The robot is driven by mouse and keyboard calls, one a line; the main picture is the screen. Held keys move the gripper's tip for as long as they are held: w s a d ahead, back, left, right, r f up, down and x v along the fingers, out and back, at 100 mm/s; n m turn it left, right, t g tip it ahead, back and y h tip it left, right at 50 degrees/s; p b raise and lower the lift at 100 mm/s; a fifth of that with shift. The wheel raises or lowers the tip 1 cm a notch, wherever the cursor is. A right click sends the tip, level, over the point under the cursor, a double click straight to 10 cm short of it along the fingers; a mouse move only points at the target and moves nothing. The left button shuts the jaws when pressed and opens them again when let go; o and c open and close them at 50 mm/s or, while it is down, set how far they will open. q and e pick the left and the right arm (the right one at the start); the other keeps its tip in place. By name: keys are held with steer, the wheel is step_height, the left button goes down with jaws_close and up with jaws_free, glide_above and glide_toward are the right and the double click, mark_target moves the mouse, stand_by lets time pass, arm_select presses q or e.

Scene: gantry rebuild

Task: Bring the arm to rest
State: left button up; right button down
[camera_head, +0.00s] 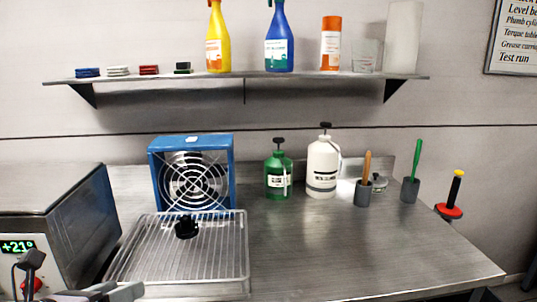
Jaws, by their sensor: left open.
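My left gripper (118,290) shows at the bottom left edge of the head view, with pale grey fingers. It is open, and I see nothing between the fingers. It is low in the picture, by the front edge of the wire rack (215,262). The rest of my left arm is mostly cut off by the frame. My right gripper is not in view.
A steel box with a green display (18,246) stands at left. A black ring-like part (186,227) lies on the rack, before a blue fan (193,180). Green (278,178) and white (322,168) pump bottles stand behind. The bench's (350,245) front right is clear.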

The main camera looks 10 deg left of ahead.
arm_select(q)
steer(key=s+d+f+n+h, duration=0.1)
steer(key=d+f+n, duration=0.3)
steer(key=f+n, duration=0.4)
steer(key=s+d+f+n, duration=0.1)
steer(key=d+f+n, duration=0.3)
steer(key=f+n, duration=0.4)
steer(key=s+d+f+n+g+y, duration=0.2)
steer(key=s+f+n, duration=0.7)
steer(key=n, duration=0.7)
step_height(320, 180, down, 3)
steer(key=shift+s+d+n+g, duration=0.25)
steer(key=shift+d+n+g, duration=0.05)
